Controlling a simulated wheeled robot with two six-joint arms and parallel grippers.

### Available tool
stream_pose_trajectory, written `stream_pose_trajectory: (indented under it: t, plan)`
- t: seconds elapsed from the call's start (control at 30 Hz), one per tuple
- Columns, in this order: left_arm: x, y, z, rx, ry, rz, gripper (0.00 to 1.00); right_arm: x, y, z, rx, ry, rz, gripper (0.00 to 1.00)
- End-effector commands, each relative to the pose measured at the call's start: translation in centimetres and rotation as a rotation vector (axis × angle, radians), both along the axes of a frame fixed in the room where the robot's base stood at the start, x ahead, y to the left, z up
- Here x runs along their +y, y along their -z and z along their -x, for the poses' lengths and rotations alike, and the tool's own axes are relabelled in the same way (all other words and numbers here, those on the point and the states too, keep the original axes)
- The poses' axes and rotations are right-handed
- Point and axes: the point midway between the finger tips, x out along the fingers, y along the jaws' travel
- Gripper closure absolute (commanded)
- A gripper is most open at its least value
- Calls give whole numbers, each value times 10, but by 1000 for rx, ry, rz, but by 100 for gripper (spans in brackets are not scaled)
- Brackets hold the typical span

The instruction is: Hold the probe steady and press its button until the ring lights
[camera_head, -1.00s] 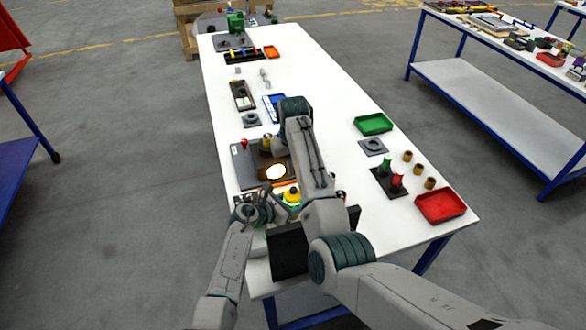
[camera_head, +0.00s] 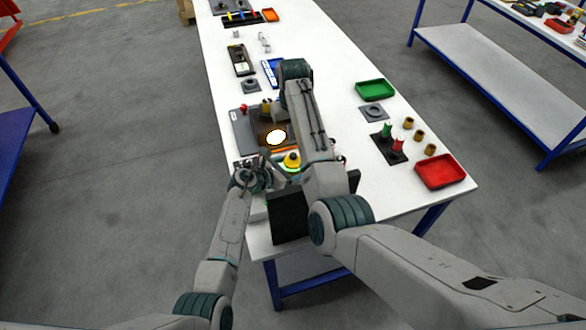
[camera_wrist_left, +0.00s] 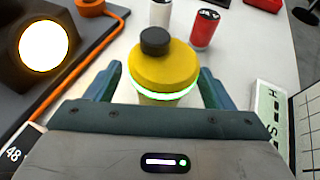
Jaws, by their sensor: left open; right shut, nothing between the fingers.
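The probe (camera_head: 292,160) is a yellow rounded body with a black button (camera_wrist_left: 155,41) on top, upright near the front of the white table. A green-white ring glows around its body (camera_wrist_left: 165,68) in the left wrist view. My left gripper (camera_wrist_left: 158,88) is open, one finger on each side of the probe, with gaps showing. It also shows in the head view (camera_head: 266,175), left of the probe. My right gripper (camera_head: 279,115) is shut and empty, beyond the probe near a dark panel. My right arm partly covers it there.
A bright round lamp (camera_head: 276,138) glows on the dark panel beyond the probe. An orange cable (camera_wrist_left: 75,65) runs beside it. To the right stand a red tray (camera_head: 441,172), a green tray (camera_head: 375,89) and a dark holder with red and green cylinders (camera_head: 388,147).

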Motion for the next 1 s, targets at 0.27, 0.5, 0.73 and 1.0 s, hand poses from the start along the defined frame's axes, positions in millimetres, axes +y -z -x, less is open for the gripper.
stream_pose_trajectory:
  t: [0.27, 0.5, 0.73, 1.0]
  plan:
    - [33, -17, 28, -1, -1, -3, 24, 0, 0, 0, 0, 0, 0, 100]
    - [65, -34, 56, -1, -1, -4, 24, 0, 0, 0, 0, 0, 0, 100]
    - [79, -43, 68, 0, -1, -2, 24, 0, 0, 0, 0, 0, 0, 100]
    - [80, -43, 69, 1, 0, -1, 24, 0, 0, 0, 0, 0, 0, 100]
